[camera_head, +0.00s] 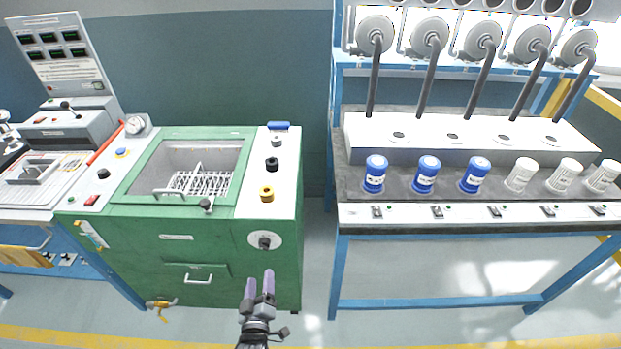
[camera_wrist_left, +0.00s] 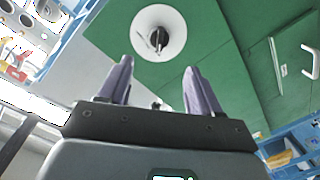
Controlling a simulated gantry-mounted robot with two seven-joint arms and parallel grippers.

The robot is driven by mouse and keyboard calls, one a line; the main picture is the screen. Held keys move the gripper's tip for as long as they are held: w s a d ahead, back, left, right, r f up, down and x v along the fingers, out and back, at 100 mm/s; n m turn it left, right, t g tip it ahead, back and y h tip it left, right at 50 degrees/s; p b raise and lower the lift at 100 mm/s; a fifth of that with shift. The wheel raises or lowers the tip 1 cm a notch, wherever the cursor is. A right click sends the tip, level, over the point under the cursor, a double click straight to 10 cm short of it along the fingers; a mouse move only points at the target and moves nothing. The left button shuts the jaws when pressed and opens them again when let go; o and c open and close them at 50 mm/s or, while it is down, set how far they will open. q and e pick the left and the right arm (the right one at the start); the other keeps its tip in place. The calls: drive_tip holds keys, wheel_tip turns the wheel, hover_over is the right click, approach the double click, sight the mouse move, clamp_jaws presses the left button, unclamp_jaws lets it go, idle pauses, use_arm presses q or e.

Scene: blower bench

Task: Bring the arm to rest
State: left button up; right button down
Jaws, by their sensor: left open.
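My left gripper (camera_head: 259,284) is in the lower middle of the head view, in front of the green machine (camera_head: 215,262). Its two purple fingers point up and away, apart and empty. In the left wrist view the same open fingers (camera_wrist_left: 158,88) point toward a round white plate with a black knob (camera_wrist_left: 158,40) on the green front. This knob also shows in the head view (camera_head: 265,242), just above the fingertips. The gripper appears apart from it. My right gripper is not in view.
A blue-framed bench (camera_head: 440,233) stands at the right, with blue jars (camera_head: 425,175) and white jars (camera_head: 563,175) on it. A wire basket (camera_head: 200,180) sits in the green machine's basin. A brass tap (camera_head: 161,304) is low at its left. Floor between machine and bench is clear.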

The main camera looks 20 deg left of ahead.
use_arm(q)
drive_tip(key=s+d+r+m+g+h+p, duration=0.2)
drive_tip(key=s+d+r+m+g+h, duration=0.35)
drive_tip(key=s, duration=0.55)
drive_tip(key=s+d+r+m+g+h+p, duration=0.25)
drive_tip(key=s+m+g, duration=0.35)
drive_tip(key=s+m, duration=0.35)
wheel_tip(320, 180, up, 38)
drive_tip(key=s+p, duration=0.1)
drive_tip(key=p, duration=3.6)
drive_tip(key=shift+s+a+f+g+y+p, duration=0.2)
drive_tip(key=shift+g+y+p, duration=0.1)
drive_tip(key=shift+g+y, duration=0.1)
